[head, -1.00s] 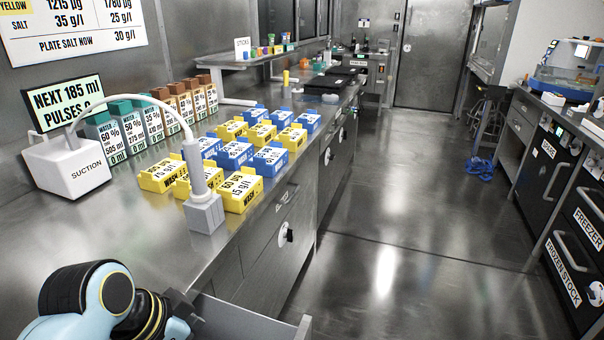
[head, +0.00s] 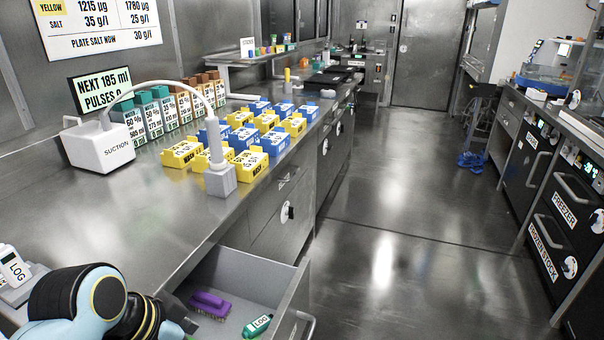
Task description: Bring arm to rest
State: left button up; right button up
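My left arm (head: 85,305) comes in at the lower left, blue and black, beside the bench edge. Its end (head: 178,325) reaches toward an open drawer. The gripper's fingertips are not clearly visible, so I cannot tell whether it is open or shut. No held object shows. My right arm and gripper are not in view.
An open drawer (head: 290,305) juts into the aisle, with a purple brush (head: 210,304) and a green bottle (head: 257,325) inside. On the bench are a suction unit (head: 98,148), yellow and blue boxes (head: 249,165), and a LOG device (head: 12,268). The aisle floor (head: 400,220) is clear.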

pick_arm(q)
jog(key=s+a+r+n+y, duration=0.2)
jog(key=s+a+r+n, duration=0.25)
jog(key=s, duration=0.35)
jog(key=s+a+r+n+y, duration=0.2)
jog(key=s+a+r+n, duration=0.15)
jog(key=s+a, duration=0.3)
jog(key=s+a+f+g+b, duration=0.1)
jog(key=s+f+b, duration=0.15)
jog(key=f, duration=1.35)
jog(key=s+a+f+g+b, duration=0.1)
jog(key=f+b, duration=0.2)
jog(key=f, duration=1.3)
jog(key=s+a+f+b, duration=0.1)
jog(key=s+f+b, duration=0.3)
jog(key=s+f, duration=1.4)
jog(key=shift+s+f+g, duration=0.4)
jog(key=shift+f, duration=0.1)
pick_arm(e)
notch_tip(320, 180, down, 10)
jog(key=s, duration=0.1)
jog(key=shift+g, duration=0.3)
